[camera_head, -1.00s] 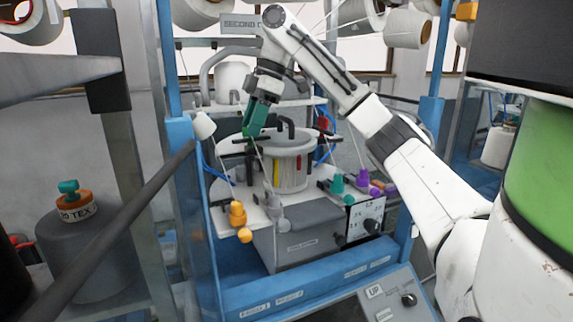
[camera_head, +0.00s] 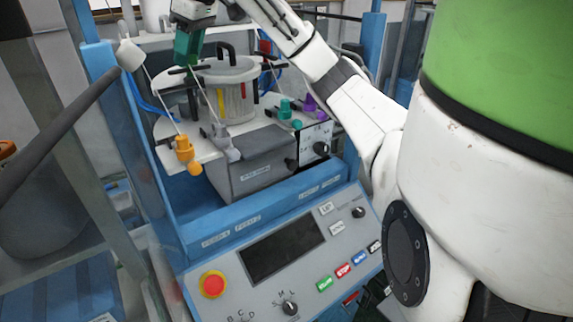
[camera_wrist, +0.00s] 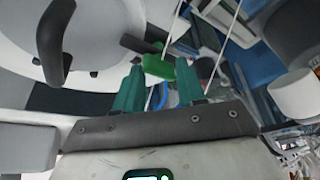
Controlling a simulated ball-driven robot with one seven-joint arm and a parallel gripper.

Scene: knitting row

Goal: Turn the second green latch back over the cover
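The round pale cover (camera_head: 228,66) with a dark handle sits on the white machine plate; its top also shows at upper left in the wrist view (camera_wrist: 100,20). My gripper (camera_head: 188,52) hangs at the left edge of the cover in the head view, teal fingers pointing down. In the wrist view its two fingers (camera_wrist: 158,68) are apart. A bright green latch part (camera_wrist: 158,66) shows between and just past the fingertips; contact with them cannot be made out. In the head view my fingers hide this latch. I cannot tell which latch in order it is.
An orange yarn guide (camera_head: 185,149), a grey one (camera_head: 223,141), a teal one (camera_head: 286,110) and a purple one (camera_head: 311,104) stand along the plate's front. Thin yarns run down past my gripper. A control panel (camera_head: 283,252) with a red button lies in front. A blue post (camera_head: 108,100) stands left.

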